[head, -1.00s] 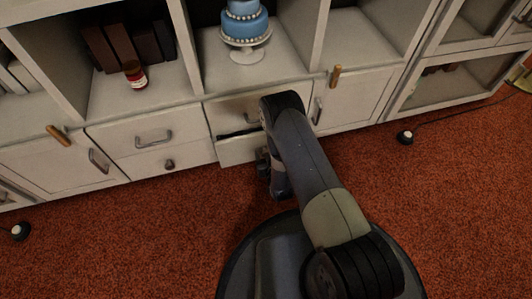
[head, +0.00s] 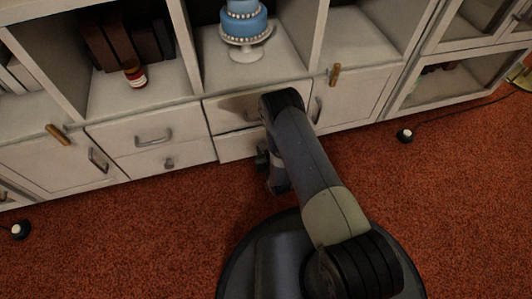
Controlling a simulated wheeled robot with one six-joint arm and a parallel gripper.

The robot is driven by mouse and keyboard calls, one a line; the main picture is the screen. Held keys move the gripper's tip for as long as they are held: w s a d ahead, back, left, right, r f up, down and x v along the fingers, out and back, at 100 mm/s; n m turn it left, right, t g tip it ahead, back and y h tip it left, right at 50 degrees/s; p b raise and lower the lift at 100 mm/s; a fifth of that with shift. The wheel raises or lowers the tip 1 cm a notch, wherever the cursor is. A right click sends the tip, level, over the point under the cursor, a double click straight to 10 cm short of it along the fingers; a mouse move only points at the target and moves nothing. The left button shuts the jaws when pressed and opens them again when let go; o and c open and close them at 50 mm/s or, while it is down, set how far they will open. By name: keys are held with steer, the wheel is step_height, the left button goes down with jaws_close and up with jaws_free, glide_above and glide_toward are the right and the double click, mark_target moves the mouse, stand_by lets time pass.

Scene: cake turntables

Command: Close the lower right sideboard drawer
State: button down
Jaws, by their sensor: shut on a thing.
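The lower right sideboard drawer (head: 234,147) is a pale front under the upper right drawer (head: 228,115). Only a thin dark line shows between the two, and the lower front looks about flush with the one above. My gripper (head: 262,158) is at the right part of the lower drawer's front, shut on its knob. The knob and the fingertips are mostly hidden by the gripper and my arm, which also cover the right end of both drawers.
The left drawers (head: 154,137) look shut. A cake stand (head: 246,49) with a blue tiered cake and a red-labelled jar (head: 135,74) stand in the open shelves above. Door stops (head: 404,135) stand on the red carpet (head: 130,240), which is clear in front.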

steer(key=shift+w+a, duration=0.2)
steer(key=shift+w, duration=0.55)
steer(key=shift+w+a, duration=0.2)
steer(key=shift+w, duration=0.5)
steer(key=shift+r, duration=0.1)
steer(key=c, duration=1)
jaws_free()
steer(key=shift+s, duration=0.1)
